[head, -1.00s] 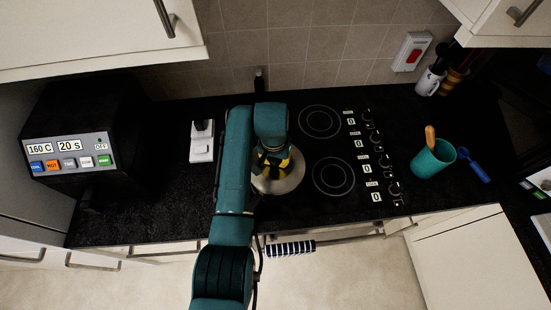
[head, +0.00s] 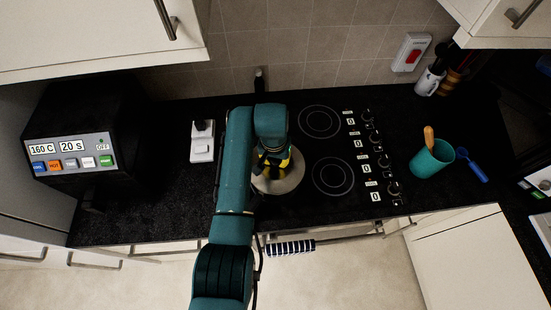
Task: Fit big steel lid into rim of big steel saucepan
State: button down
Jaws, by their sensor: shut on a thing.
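The big steel lid (head: 287,184) shows as a round steel disc under my gripper, at the front left of the hob. My gripper (head: 274,171) points down over the middle of the lid and is shut on it, most likely by its knob, which the fingers hide. The big steel saucepan cannot be made out; anything beneath the lid is hidden by the lid and my arm. I cannot tell from this view whether the lid rests in a rim.
The black hob (head: 318,205) has bare rings to the right and knobs beyond them. A white switch box (head: 202,146) lies left of my arm. Cupboards (head: 90,35) overhang above.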

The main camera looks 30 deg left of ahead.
aim_at(274, 162)
jog(key=shift+f+b, duration=0.7)
jog(key=shift+f, duration=0.35)
jog(key=c, duration=0.9)
grip_release()
jog(key=shift+o, duration=0.2)
jog(key=r, duration=0.4)
jog(key=s+r, duration=0.1)
jog(key=r, duration=0.7)
jog(key=shift+s+d, duration=0.15)
